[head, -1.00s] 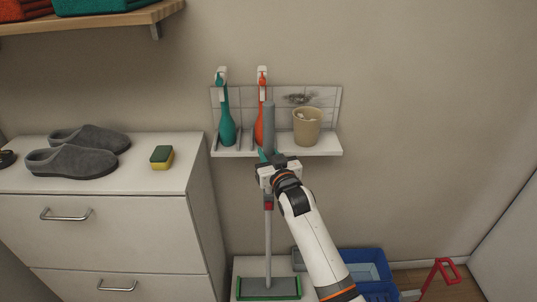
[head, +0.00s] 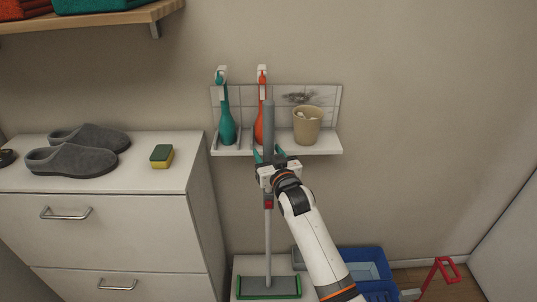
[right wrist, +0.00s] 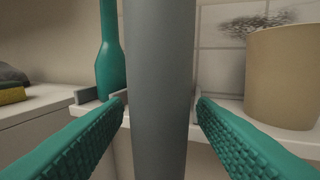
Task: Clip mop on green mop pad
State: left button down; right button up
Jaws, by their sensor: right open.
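The mop stands upright, its grey handle (head: 268,126) in front of the wall shelf. Its flat grey head (head: 268,285) rests at the bottom over the green mop pad (head: 240,294), whose green edges show around it. Whether the two are clipped together I cannot tell. My right gripper (head: 268,156) is at the handle, open, with one teal finger on each side. In the right wrist view the handle (right wrist: 160,90) stands between the open fingers, with gaps on both sides. My left gripper is not in view.
A drawer cabinet (head: 110,235) with slippers (head: 72,161) and a sponge (head: 161,156) stands left. A blue bin (head: 372,262) is at lower right.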

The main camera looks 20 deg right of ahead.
jog(key=shift+s+f, duration=0.1)
jog(key=s, duration=1.2)
jog(key=shift+d+b, duration=0.2)
jog(key=shift+b, duration=0.2)
jog(key=shift+w, duration=0.1)
